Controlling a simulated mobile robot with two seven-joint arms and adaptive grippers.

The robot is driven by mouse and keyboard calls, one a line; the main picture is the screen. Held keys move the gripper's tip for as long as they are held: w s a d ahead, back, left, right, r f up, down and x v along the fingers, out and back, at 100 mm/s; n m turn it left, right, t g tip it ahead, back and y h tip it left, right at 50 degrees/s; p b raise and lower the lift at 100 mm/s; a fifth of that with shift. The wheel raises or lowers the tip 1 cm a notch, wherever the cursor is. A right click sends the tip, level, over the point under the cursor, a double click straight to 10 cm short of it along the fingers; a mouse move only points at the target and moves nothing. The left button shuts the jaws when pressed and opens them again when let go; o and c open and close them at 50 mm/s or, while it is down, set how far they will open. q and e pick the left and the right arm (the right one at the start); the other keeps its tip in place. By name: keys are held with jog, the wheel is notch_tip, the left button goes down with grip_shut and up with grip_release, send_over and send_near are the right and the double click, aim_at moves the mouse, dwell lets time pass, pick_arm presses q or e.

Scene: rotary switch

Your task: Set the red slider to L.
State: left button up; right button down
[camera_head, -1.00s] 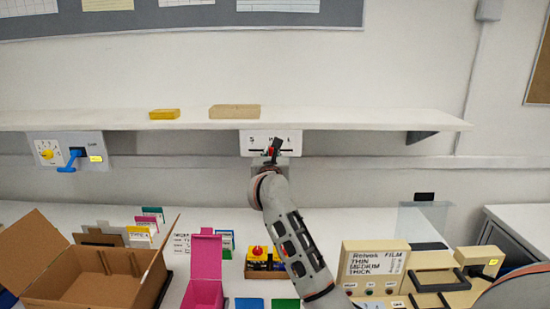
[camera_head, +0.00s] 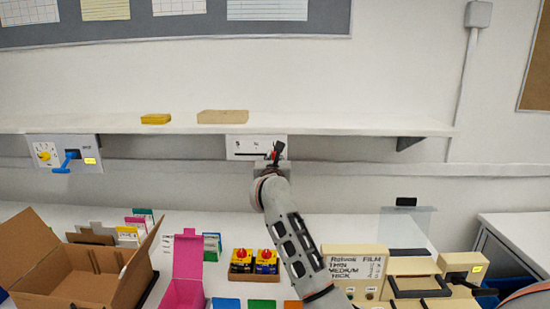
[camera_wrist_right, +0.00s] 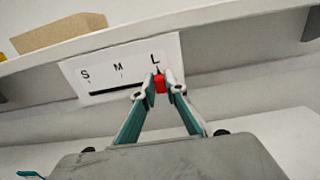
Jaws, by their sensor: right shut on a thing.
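The white slider panel (camera_head: 240,150) hangs under the shelf, marked S, M and L from left to right. It also shows in the right wrist view (camera_wrist_right: 101,78), with its dark slot running left from the slider. The red slider (camera_wrist_right: 160,83) stands at the slot's right end, just below the L. My right gripper (camera_wrist_right: 160,86) is shut on the red slider, one fingertip on each side. In the head view my right gripper (camera_head: 276,158) largely hides the slider. My left gripper is not in view.
The shelf (camera_head: 330,121) runs above the panel and carries a yellow block (camera_head: 156,119) and a tan block (camera_head: 222,116). A box with a blue lever (camera_head: 67,162) is at the left. Cartons, coloured bins and a beige machine (camera_head: 355,268) crowd the table below.

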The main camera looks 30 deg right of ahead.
jog(key=shift+d, duration=0.2)
jog(key=c, duration=2)
grip_release()
jog(key=shift+s, duration=0.1)
jog(key=shift+c, duration=0.2)
jog(key=shift+d, duration=0.1)
jog(key=v, duration=1.2)
